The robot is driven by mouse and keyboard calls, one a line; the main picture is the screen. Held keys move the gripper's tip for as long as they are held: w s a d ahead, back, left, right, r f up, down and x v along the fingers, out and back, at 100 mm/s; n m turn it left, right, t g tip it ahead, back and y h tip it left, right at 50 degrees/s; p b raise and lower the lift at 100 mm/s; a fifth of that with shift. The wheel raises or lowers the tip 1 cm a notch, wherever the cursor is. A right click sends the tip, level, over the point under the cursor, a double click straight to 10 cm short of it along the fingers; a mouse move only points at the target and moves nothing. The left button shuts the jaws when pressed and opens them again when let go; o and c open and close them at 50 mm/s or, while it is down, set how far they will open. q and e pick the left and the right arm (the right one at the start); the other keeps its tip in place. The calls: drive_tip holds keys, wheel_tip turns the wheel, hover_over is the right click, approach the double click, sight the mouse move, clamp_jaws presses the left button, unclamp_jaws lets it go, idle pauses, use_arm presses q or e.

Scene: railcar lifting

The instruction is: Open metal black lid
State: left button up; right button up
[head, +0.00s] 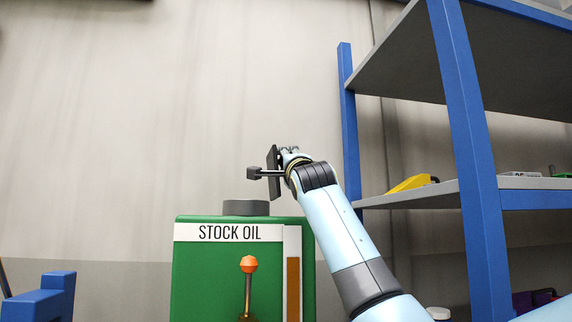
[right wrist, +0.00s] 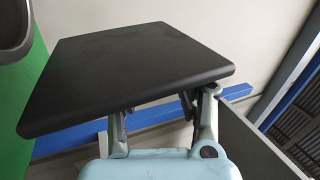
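The black lid (head: 273,172) is a flat square plate, tilted to nearly upright in the air above the green stock oil tank (head: 190,275). It is apart from the tank's round grey neck (head: 246,207). My right gripper (head: 288,152) is at the lid, on its right side. In the right wrist view the lid (right wrist: 120,75) fills the upper middle and hides the fingertips of the right gripper (right wrist: 158,112). The fingers reach behind it and appear to hold it; the grip itself is hidden. Part of the round neck (right wrist: 75,20) shows at the upper left. My left gripper is not in view.
An orange-knobbed lever (head: 249,265) stands in front of the tank. A blue-framed shelf (head: 470,150) stands close on the right, with a yellow item (head: 410,184) on it. A blue object (head: 45,298) is at the lower left. The space left of the lid is clear.

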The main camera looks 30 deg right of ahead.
drive_tip(key=o, duration=0.3)
drive_tip(key=v, duration=1.2)
